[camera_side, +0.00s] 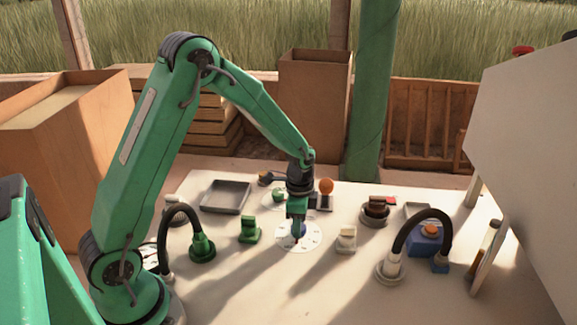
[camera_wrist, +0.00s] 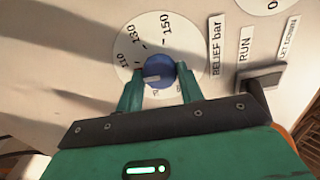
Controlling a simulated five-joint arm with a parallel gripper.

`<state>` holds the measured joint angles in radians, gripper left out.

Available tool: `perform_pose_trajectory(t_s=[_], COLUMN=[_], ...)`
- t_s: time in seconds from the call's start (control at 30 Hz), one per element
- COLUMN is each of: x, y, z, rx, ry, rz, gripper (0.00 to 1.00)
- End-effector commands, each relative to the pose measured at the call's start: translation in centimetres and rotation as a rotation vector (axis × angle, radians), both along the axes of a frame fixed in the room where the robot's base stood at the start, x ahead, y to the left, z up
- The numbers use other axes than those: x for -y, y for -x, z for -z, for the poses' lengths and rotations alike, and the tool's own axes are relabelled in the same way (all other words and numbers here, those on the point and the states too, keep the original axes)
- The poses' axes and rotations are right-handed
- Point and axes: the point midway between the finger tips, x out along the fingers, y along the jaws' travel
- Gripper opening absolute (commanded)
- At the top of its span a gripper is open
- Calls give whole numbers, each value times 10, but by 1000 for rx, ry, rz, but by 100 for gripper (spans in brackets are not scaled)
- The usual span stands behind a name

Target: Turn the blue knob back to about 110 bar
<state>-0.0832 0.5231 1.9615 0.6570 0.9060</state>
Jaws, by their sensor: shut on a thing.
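The blue knob (camera_wrist: 159,66) sits on a round white dial (camera_wrist: 126,74) marked 110, 130 and 150, beside a label reading RELIEF bar (camera_wrist: 215,47). My gripper (camera_wrist: 159,74) has one green finger on each side of the knob and is shut on it. A white mark (camera_wrist: 152,79) on the knob lies toward its lower left, on the 110 side; its exact reading is hard to tell. In the side view the dial (camera_side: 281,242) is at the middle of the pale table, and my gripper (camera_side: 298,221) points down over the knob, mostly hiding it.
A switch (camera_wrist: 258,77) labelled RUN and LET DOWN stands just right of the dial. In the side view a green block (camera_side: 250,231) is left of the dial and a cream one (camera_side: 346,238) right. Black hoses arch on both sides. A grey tray (camera_side: 226,196) lies behind.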

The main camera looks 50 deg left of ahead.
Motion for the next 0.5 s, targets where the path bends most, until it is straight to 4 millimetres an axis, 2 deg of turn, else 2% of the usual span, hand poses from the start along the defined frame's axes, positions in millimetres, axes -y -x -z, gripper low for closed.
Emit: perform_pose_trajectory(t_s=[0.2, 0.5], x=[0, 0], y=[0, 0], z=[-1, -1], rx=[1, 1], ry=[-1, -1], rz=[178, 325], gripper=[14, 14])
